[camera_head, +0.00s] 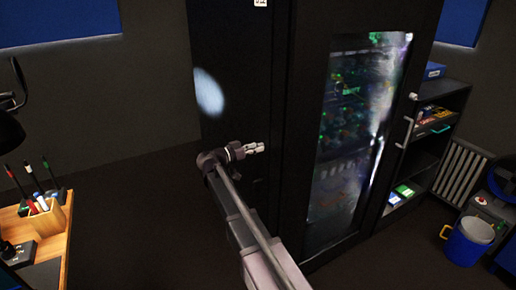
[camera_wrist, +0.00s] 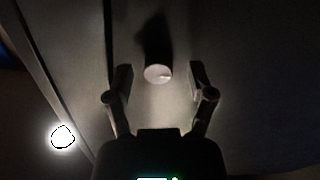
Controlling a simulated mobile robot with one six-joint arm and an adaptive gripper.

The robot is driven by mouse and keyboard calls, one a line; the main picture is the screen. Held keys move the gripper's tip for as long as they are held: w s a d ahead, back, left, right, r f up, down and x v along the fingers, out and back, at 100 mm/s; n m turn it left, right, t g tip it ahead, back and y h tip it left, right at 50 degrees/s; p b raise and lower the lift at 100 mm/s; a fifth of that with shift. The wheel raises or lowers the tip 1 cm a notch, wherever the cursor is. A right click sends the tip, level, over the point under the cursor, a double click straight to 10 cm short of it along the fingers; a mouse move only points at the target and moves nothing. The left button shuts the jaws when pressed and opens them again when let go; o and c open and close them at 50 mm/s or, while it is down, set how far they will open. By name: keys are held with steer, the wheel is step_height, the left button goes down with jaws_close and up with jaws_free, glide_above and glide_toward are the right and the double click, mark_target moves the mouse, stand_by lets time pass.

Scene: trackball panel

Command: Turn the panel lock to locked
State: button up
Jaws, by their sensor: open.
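The panel lock shows as a small pale round knob (camera_wrist: 158,74) on a dark flat panel (camera_wrist: 240,60) in the wrist view. A small mark shows on its right side; I cannot read its setting. A dark shadow stretches up from it. My gripper (camera_wrist: 160,67) is open, with one finger on each side of the knob and a gap on both sides. In the head view my gripper (camera_head: 261,147) is in front of the dark cabinet (camera_head: 240,75). The knob cannot be made out there.
A glass-fronted door (camera_head: 350,140) with a handle (camera_head: 405,133) is right of my gripper. A shelf (camera_head: 455,95), a radiator (camera_head: 462,170) and a blue mug (camera_head: 462,247) stand at the right. A wooden desk (camera_head: 60,215) with pens is at the left. Dark floor lies between.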

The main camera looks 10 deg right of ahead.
steer(key=shift+d, duration=0.1)
jaws_close()
steer(key=shift+d, duration=0.1)
